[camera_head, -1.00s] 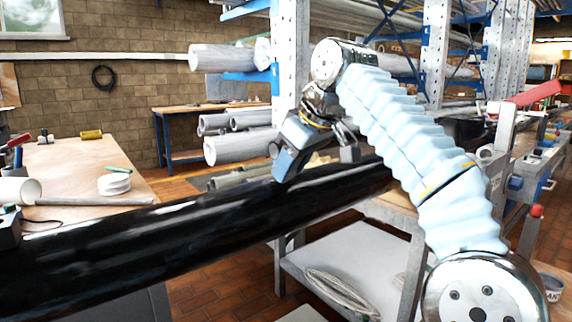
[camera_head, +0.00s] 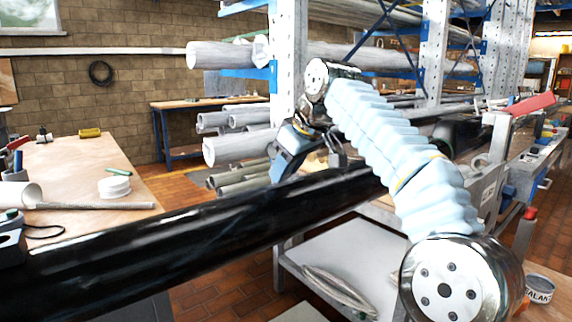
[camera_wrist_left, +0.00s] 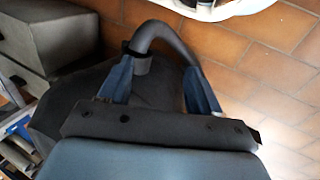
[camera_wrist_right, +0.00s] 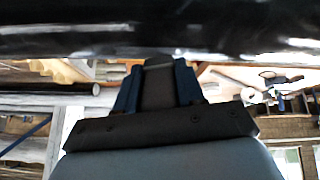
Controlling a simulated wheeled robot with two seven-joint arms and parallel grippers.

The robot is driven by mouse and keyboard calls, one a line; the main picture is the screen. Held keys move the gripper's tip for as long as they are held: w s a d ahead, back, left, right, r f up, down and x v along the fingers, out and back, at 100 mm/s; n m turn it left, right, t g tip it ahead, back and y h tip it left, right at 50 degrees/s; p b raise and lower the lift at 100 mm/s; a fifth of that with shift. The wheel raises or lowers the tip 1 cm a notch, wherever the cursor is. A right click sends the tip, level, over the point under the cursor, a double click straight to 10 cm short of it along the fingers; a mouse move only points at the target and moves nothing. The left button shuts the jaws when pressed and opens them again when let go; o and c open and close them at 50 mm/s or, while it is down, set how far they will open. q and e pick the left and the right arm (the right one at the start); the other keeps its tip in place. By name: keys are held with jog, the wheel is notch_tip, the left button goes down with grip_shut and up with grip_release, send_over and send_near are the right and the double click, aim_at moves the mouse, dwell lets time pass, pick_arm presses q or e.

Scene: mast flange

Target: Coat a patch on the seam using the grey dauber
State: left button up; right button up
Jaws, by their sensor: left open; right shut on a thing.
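The long black mast tube (camera_head: 200,232) crosses the head view from lower left to the centre; I cannot make out the seam on it. My right gripper (camera_head: 302,158) is at the tube's upper far side. In the right wrist view it is shut on a dark grey block, the grey dauber (camera_wrist_right: 158,88), whose tip is close to the black tube (camera_wrist_right: 160,32). I cannot tell whether they touch. My left gripper (camera_wrist_left: 155,75) is open, seen only in its wrist view above the tiled floor. A dark curved tube shows behind its fingers.
A wooden bench (camera_head: 85,165) with a white roll and small tools is at the left. A sealant can (camera_head: 539,289) stands at the lower right, beside my right arm. A pipe rack (camera_head: 288,60) stands behind the tube. A grey shelf (camera_head: 345,255) is below it.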

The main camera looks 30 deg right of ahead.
jog(key=shift+d, duration=0.45)
jog(key=shift+s, duration=0.55)
jog(key=shift+s+d+b, duration=0.1)
jog(key=shift+s+b, duration=0.45)
jog(key=shift+s, duration=0.9)
jog(key=shift+d+p, duration=0.45)
jog(key=shift+d, duration=0.45)
jog(key=shift+w+a+f, duration=0.1)
jog(key=shift+w+a, duration=0.05)
jog(key=shift+w, duration=1.95)
jog(key=shift+r, duration=1.5)
